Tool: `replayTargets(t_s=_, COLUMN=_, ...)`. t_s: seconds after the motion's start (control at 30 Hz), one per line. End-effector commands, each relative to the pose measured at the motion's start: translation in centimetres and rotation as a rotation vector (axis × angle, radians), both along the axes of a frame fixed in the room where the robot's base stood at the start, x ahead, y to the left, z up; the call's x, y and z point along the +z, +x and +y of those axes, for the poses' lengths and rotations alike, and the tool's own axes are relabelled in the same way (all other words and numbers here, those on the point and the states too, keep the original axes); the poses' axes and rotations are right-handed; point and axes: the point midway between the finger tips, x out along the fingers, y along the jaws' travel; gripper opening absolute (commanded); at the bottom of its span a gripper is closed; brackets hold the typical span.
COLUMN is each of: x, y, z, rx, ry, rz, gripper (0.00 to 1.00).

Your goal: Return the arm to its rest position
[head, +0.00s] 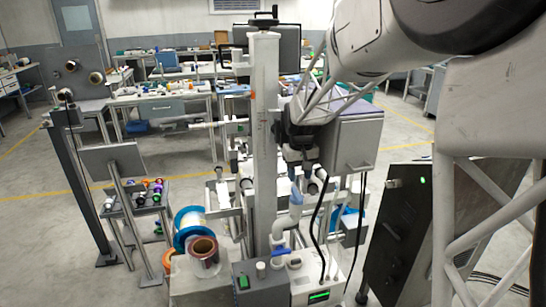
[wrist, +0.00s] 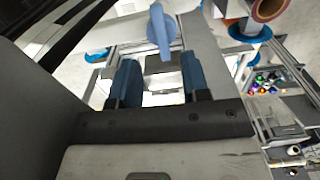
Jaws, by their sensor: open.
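My gripper shows in the wrist view (wrist: 157,72) with two dark blue fingers apart. A pale machine part lies beyond the gap, and I see nothing held. A light blue handle-like part (wrist: 161,28) stands beyond the fingertips; I cannot tell its distance from them.
The tall grey post (head: 264,140) stands close left of my gripper, and the grey control box (head: 352,145) close right. A blue-rimmed reel (head: 187,222) and a copper-coloured reel (head: 204,252) sit lower left. A cart with several small coloured spools (head: 150,190) stands farther left.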

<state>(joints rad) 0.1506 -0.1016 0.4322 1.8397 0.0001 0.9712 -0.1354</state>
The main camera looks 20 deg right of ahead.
Motion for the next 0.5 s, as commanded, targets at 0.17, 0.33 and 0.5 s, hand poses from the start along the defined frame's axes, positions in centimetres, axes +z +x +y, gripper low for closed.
replayTargets(t_s=0.17, x=0.2, y=-0.3, z=0.1, rx=0.0, ry=0.0, rz=-0.003, gripper=0.43)
replayTargets(t_s=0.33, x=1.2, y=-1.7, z=0.7, rx=0.0, ry=-0.002, rz=-0.013, gripper=0.43)
replayTargets(t_s=0.5, x=3.1, y=-4.8, z=1.9, rx=0.0, ry=-0.006, rz=-0.035, gripper=0.43)
